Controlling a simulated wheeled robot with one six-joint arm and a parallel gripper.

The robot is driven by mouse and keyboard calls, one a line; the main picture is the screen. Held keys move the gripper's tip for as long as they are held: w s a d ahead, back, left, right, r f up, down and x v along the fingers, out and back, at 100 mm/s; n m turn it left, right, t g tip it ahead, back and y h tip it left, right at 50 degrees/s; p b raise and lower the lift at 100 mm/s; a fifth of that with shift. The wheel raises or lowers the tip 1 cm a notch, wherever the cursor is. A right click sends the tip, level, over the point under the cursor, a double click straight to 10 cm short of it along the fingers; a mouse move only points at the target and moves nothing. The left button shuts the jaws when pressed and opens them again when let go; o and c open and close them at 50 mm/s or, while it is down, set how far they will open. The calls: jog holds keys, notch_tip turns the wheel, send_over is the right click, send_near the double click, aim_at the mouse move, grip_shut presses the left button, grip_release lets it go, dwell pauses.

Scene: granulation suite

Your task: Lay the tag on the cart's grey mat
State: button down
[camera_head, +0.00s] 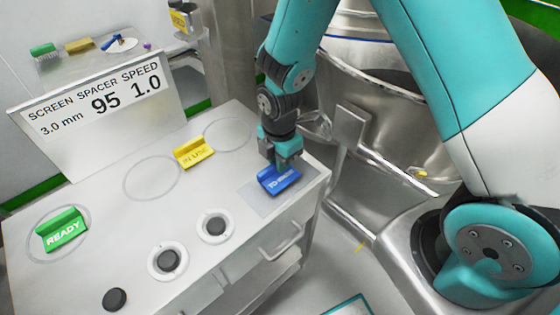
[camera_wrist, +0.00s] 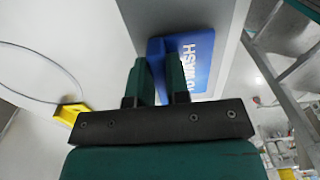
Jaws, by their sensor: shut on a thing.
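The blue tag (camera_head: 279,180), with white lettering, is at the cart's grey mat (camera_head: 256,201) near the cart top's right corner. My gripper (camera_head: 282,163) points down from above and is shut on the tag's upright part. In the wrist view, the blue tag (camera_wrist: 203,62) shows between and beyond the fingers (camera_wrist: 159,85), its lettering partly readable. The tag's face lies over the mat; I cannot tell whether its underside touches it. The fingers hide part of the tag, and the tag hides part of the mat.
On the cart top (camera_head: 110,195) stand a yellow tag (camera_head: 194,152) and a green READY tag (camera_head: 63,230), among drawn circles. A sign panel (camera_head: 100,115) rises behind. A steel vessel (camera_head: 400,120) stands to the right.

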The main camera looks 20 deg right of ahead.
jog(key=shift+f, duration=0.6)
jog(key=shift+f, duration=0.1)
jog(key=c, duration=1.1)
grip_release()
notch_tip(320, 180, up, 12)
jog(key=b, duration=0.1)
jog(key=s+a+r+m+y, duration=0.2)
jog(key=s+r+m, duration=0.5)
jog(key=s, duration=0.2)
jog(key=s+a+r+m+y, duration=0.2)
jog(key=s+r+m, duration=0.5)
jog(key=s, duration=0.2)
jog(key=shift+s+a+m, duration=0.2)
jog(key=shift+s+m, duration=0.1)
